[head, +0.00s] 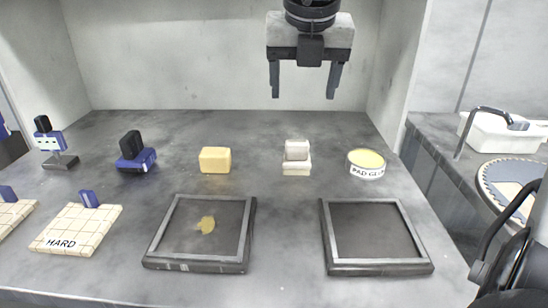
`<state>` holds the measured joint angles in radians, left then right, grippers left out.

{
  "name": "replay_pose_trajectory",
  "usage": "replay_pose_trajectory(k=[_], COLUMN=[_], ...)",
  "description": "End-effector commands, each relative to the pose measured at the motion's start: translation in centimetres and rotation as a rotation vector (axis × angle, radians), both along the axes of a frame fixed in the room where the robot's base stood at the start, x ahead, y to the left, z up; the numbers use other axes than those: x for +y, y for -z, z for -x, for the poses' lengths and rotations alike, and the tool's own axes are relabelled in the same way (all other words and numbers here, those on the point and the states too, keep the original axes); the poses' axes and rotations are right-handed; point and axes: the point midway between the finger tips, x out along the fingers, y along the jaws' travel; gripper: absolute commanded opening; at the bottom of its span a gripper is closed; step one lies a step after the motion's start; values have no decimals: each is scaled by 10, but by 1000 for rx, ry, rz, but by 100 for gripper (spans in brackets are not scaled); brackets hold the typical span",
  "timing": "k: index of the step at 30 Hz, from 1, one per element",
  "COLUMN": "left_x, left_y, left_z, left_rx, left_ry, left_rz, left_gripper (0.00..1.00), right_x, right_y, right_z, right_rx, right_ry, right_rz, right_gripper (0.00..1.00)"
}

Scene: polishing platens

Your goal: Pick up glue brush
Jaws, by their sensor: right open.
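My right gripper (303,80) hangs at the top centre, fingers pointing down, open and empty. It is high above the back of the grey table. I cannot tell surely which thing is the glue brush. A blue and black handled tool (135,155) lies on the table at the left. Another blue tool with a black top and a face-like front (50,142) stands farther left on a grey foot. A round tin marked "PAD GLU" (367,163), with yellow contents, stands at the right. My left gripper is not in view.
A yellow block (215,160) and a stacked white block (297,160) stand mid-table. Two dark framed plates (245,222) (328,232) lie in front, the left with a yellow patch. Tiled "HARD" pad (70,240) lies front left. A white sink (490,135) is at the right.

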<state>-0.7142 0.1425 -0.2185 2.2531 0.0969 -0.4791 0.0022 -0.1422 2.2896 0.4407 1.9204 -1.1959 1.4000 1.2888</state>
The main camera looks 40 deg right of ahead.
Motion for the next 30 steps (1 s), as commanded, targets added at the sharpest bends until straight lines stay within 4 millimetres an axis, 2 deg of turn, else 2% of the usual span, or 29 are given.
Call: replay_pose_trajectory(k=[5, 12, 16, 23, 30], left_x=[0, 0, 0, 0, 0], left_y=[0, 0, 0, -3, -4], left_z=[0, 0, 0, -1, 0], left_rx=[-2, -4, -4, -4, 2], left_ry=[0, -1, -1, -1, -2], left_rz=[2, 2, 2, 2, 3], left_gripper=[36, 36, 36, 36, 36], right_x=[-7, -20, -24, -28, -36], right_y=[27, 74, 89, 103, 134], right_z=[-7, -22, -28, -34, -49], right_rx=[6, 7, 4, 6, 5], right_ry=[4, 4, 4, 3, 4], right_rz=[12, 9, 9, 9, 8], right_gripper=[69, 69, 69, 69, 69])
